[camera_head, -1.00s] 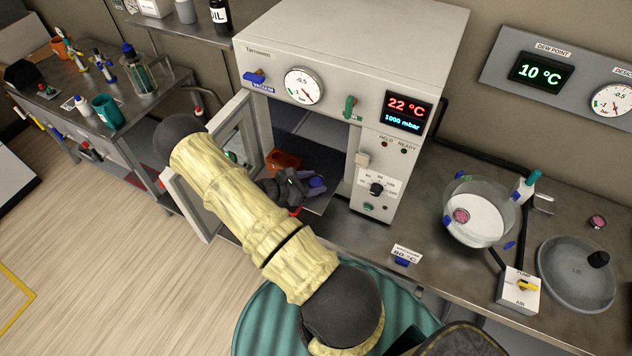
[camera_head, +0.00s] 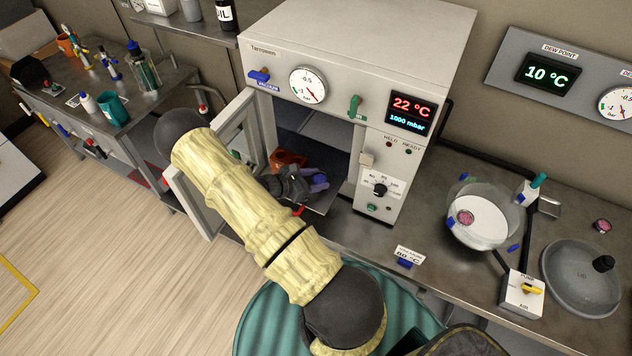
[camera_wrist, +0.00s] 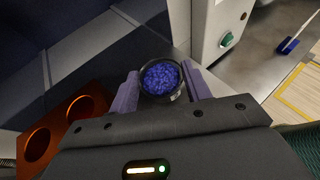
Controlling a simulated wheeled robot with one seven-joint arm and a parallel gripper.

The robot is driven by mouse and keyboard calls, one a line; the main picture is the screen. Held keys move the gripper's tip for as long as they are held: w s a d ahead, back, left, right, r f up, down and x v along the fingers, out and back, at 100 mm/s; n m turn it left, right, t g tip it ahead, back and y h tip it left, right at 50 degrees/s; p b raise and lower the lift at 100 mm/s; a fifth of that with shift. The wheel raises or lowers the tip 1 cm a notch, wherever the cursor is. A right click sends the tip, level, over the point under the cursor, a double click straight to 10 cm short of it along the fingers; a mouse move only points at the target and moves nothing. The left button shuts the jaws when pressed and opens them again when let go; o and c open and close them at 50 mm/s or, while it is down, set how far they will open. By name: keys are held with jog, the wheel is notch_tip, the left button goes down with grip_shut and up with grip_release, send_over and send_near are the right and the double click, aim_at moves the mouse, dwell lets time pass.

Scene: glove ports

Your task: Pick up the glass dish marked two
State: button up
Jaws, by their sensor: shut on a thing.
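My gripper (camera_wrist: 161,88) is inside the open oven chamber, its two purple fingers shut on a small round glass dish (camera_wrist: 162,78) filled with blue granules. The dish sits between the fingertips in the wrist view, and no number on it can be read. In the head view my gripper (camera_head: 318,180) shows at the chamber's opening, and the dish there is too small to make out clearly.
An orange block with round holes (camera_wrist: 60,125) is beside my gripper in the oven (camera_head: 350,50). The oven door (camera_head: 190,200) stands open at left. A desiccator bowl (camera_head: 482,212) and its lid (camera_head: 580,275) are on the bench at right.

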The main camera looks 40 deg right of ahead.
notch_tip(320, 180, up, 9)
jog(key=b, duration=0.2)
jog(key=shift+f, duration=0.15)
dwell(0.5)
